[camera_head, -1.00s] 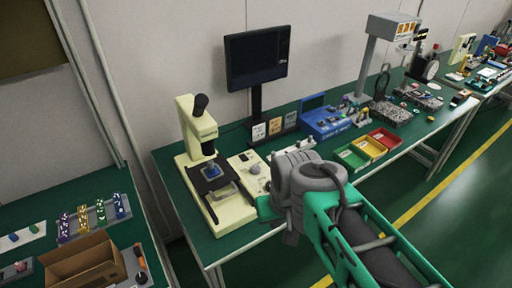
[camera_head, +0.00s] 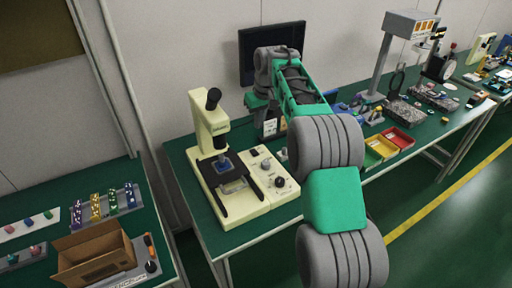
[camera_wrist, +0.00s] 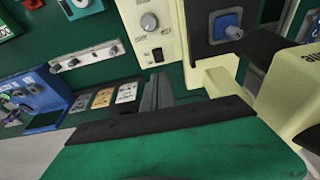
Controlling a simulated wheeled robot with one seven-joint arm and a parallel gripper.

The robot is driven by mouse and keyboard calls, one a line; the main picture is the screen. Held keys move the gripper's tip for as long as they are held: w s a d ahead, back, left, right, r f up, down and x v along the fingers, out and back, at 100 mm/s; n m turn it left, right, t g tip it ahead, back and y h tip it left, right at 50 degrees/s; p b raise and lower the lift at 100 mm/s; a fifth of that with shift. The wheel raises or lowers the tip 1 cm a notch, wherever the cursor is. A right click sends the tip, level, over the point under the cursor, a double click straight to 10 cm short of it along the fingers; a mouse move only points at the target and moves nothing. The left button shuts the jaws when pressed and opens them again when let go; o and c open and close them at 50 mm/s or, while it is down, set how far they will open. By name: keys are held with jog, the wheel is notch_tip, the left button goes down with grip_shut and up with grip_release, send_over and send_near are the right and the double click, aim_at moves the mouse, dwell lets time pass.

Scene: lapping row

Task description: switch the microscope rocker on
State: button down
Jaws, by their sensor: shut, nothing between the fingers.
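The cream microscope (camera_head: 205,130) stands on the green bench with its black stage in front. Its cream control box (camera_head: 262,178) is to its right, with knobs on top. In the wrist view the control box (camera_wrist: 145,8) shows a round knob and a small black rocker (camera_wrist: 157,54) near its close end. I cannot tell the rocker's on or off position. My gripper (camera_wrist: 157,92) is shut and empty, its fingers just below the rocker in that picture; contact is not visible. In the head view my gripper is behind the box, in front of the monitor, its fingertips unclear.
The monitor (camera_head: 258,42) stands close behind my arm. Small cards (camera_wrist: 103,98), a blue box (camera_wrist: 38,90) and a strip with knobs (camera_wrist: 85,56) lie beside the control box. Red (camera_head: 398,138) and yellow trays are to the right. An open carton (camera_head: 92,258) is at lower left.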

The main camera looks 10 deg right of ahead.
jog(key=shift+w+f, duration=0.25)
jog(key=shift+w, duration=0.2)
jog(key=shift+f, duration=0.1)
jog(key=p, duration=0.2)
send_near(255, 153)
jog(key=x, duration=0.5)
jog(key=shift+w+f, duration=0.1)
jog(key=shift+w, duration=0.15)
jog(key=shift+f, duration=0.55)
